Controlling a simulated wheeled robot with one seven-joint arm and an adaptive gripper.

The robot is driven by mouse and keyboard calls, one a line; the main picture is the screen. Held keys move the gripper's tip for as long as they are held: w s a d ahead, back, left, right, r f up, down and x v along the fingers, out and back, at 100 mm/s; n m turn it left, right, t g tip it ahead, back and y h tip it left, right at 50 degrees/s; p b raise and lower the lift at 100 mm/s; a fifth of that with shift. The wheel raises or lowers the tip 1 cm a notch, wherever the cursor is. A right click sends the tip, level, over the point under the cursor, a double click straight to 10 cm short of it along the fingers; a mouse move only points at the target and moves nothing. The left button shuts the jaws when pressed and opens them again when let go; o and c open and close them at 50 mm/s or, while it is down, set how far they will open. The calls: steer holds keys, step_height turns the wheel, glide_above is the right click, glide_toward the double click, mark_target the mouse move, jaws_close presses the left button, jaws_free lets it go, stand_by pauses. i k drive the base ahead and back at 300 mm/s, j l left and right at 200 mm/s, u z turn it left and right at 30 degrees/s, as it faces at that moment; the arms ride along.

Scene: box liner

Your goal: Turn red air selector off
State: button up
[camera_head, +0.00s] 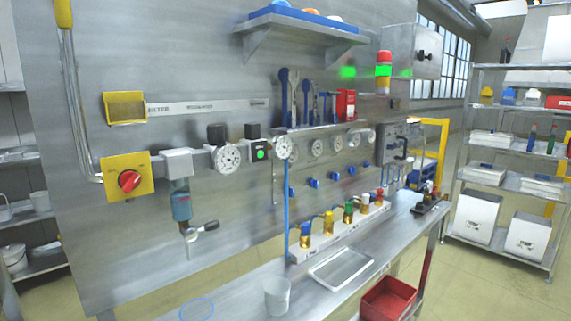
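The red air selector (129,181) is a round red knob on a yellow square plate (145,168), at the left of the metal wall panel. Its handle bar looks tilted, running from lower left to upper right; the exact setting marks are too small to read. A pipe with a filter bowl (181,205) and a round gauge (227,157) runs to the right of it. A small box with a lit green light (260,154) sits farther right. My gripper is not in view.
A yellow-handled bent pipe (77,90) stands left of the selector. The space before the selector looks clear.

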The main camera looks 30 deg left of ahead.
mark_target(130, 180)
steer(key=u, duration=1.8)
